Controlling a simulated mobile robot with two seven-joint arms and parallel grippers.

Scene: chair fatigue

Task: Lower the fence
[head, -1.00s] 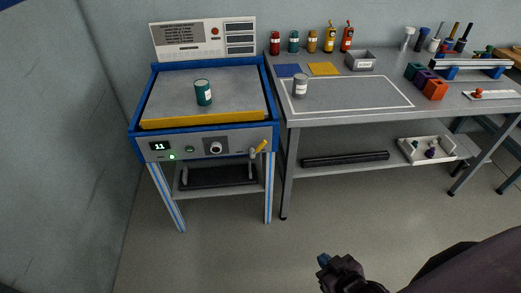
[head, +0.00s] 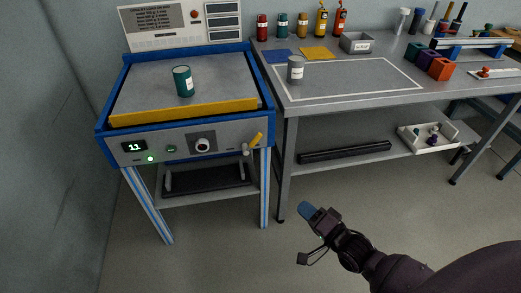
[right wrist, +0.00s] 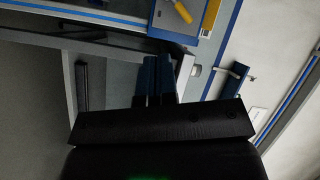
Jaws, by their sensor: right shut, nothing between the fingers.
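The yellow fence (head: 185,112) is a bar standing along the front edge of the grey plate of a blue-framed machine (head: 185,144). A teal can (head: 183,81) stands upright on the plate behind it. A yellow-handled lever (head: 255,140) sits at the right end of the front panel, its handle tilted up to the right. The lever handle also shows at the top of the right wrist view (right wrist: 183,11). My right gripper (head: 306,211) is shut and empty, below and right of the lever, apart from it. Its blue fingers show in the right wrist view (right wrist: 155,78). My left gripper is out of view.
The front panel has a display (head: 134,146) reading 11, a lit green light and a round knob (head: 203,145). A grey workbench (head: 350,83) with cans, bins and tools stands close on the right. The floor before both is clear.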

